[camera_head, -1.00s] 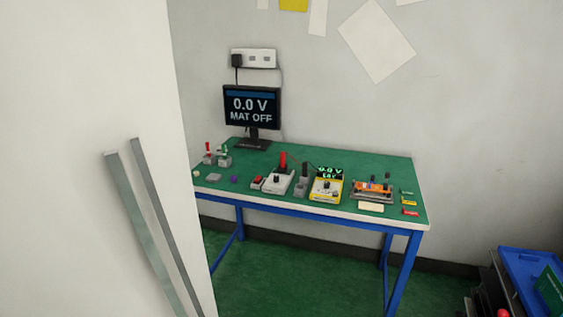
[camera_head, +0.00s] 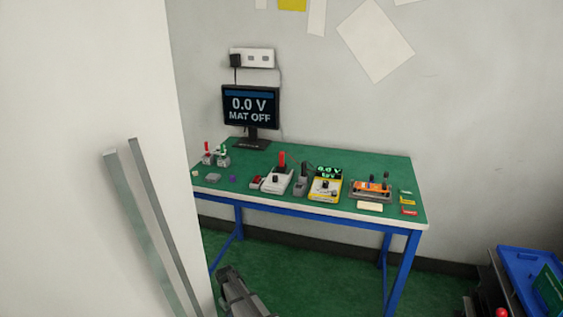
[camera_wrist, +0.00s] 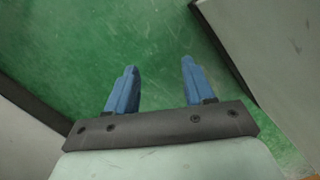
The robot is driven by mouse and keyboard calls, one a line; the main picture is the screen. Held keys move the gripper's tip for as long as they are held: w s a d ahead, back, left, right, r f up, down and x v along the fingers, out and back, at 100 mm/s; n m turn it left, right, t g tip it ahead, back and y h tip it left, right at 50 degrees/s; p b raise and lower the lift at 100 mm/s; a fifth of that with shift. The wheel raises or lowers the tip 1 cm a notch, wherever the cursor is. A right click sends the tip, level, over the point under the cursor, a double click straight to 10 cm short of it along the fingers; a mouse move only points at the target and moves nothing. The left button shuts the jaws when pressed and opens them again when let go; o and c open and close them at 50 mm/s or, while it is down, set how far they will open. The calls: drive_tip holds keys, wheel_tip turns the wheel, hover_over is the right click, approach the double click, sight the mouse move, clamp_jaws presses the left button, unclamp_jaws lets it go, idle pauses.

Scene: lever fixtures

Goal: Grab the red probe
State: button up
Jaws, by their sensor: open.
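A red, upright, rod-like thing (camera_head: 282,161), which looks like the red probe, stands at the white box (camera_head: 277,182) on the green-topped table (camera_head: 345,160) in the head view. Whether it sits in a holder is too small to tell. My gripper (camera_wrist: 157,70) shows in the wrist view with its two blue fingers apart and nothing between them. It is over green floor, away from the table top. The wrist view does not show the probe.
A yellow meter (camera_head: 325,189), an orange device (camera_head: 371,188) and a small red-handled lever fixture (camera_head: 208,154) share the table. A monitor (camera_head: 251,106) reads 0.0 V, MAT OFF. A white wall panel (camera_head: 90,200) stands at left; a blue tray (camera_head: 520,262) is at lower right.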

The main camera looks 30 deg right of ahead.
drive_tip(key=w+d+r+n+t, duration=0.1)
drive_tip(key=w+r, duration=0.7)
drive_tip(key=w, duration=0.3)
drive_tip(key=w+d+r+t, duration=0.2)
drive_tip(key=w+r, duration=0.7)
drive_tip(key=w, duration=0.2)
drive_tip(key=w+d+r+n+t+h, duration=0.1)
drive_tip(key=w+r, duration=0.5)
drive_tip(key=r, duration=0.4)
drive_tip(key=w+d+r+t, duration=0.1)
drive_tip(key=w+d+r, duration=0.1)
drive_tip(key=w+r, duration=0.6)
drive_tip(key=m+t, duration=0.1)
drive_tip(key=m, duration=0.7)
approach(281, 156)
drive_tip(key=shift+y, duration=0.3)
drive_tip(key=w+d+f, duration=0.1)
drive_tip(key=w+f, duration=0.1)
drive_tip(key=f, duration=0.1)
drive_tip(key=w+d+f, duration=0.1)
drive_tip(key=shift+w+d+f, duration=0.2)
drive_tip(key=shift+d+f, duration=0.15)
drive_tip(key=shift+a+x, duration=0.2)
drive_tip(key=shift+x, duration=1.2)
drive_tip(key=shift+a+x, duration=0.2)
drive_tip(key=shift+x, duration=1.2)
drive_tip(key=shift+s+f, duration=0.1)
drive_tip(key=shift+s, duration=0.05)
drive_tip(key=shift+c, duration=0.5)
